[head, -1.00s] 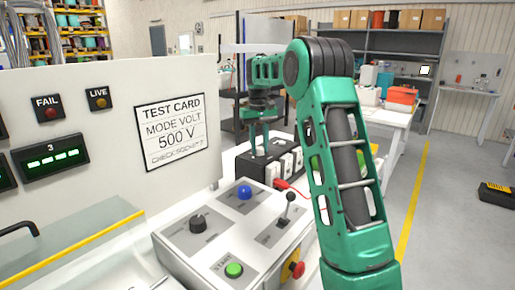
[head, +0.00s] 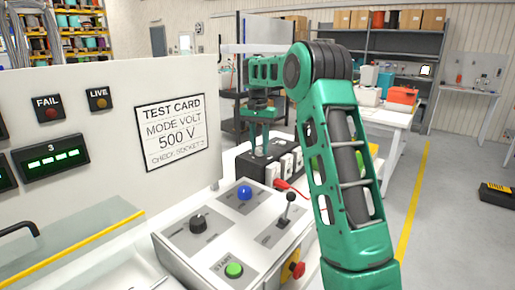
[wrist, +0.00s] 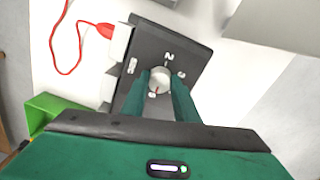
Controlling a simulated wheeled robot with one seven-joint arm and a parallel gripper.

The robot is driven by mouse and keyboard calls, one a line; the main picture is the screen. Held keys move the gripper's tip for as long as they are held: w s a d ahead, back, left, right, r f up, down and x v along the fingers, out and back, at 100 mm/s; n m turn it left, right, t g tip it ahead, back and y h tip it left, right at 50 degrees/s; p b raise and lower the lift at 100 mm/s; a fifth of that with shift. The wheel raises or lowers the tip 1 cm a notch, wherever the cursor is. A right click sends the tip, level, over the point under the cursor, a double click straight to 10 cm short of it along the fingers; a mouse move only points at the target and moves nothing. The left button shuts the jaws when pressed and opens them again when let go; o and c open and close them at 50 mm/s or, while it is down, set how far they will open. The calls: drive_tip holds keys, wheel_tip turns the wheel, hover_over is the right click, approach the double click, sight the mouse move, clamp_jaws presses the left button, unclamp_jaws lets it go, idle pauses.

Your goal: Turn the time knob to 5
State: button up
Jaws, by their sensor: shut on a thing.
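The time knob (wrist: 160,79) is a small round pale knob on a dark box. It has a red mark on its lower side, and white characters stand around it, too small and turned to read surely. My gripper (wrist: 162,82) is shut on the knob, with one green finger on each side. In the head view, my gripper (head: 261,150) points down onto the dark box (head: 246,167) behind the control panel. The knob itself is hidden there.
White blocks line the box's side, with a red plug (wrist: 104,30) and cable. The control panel (head: 225,217) with black and blue knobs, a lever and a green button stands in front. A test-card board (head: 110,110) rises at left; a yellow-edged clear cover (head: 70,240) lies below it.

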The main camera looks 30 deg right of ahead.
drive_tip(key=shift+w+a+r, duration=0.2)
drive_tip(key=shift+a, duration=0.05)
idle(0.3)
drive_tip(key=o, duration=0.9)
drive_tip(key=shift+o, duration=0.8)
drive_tip(key=shift+f, duration=0.1)
drive_tip(key=shift+s+d, duration=0.1)
wheel_tip(320, 180, up, 11)
drive_tip(key=shift+w+f, duration=0.15)
drive_tip(key=shift+w, duration=0.1)
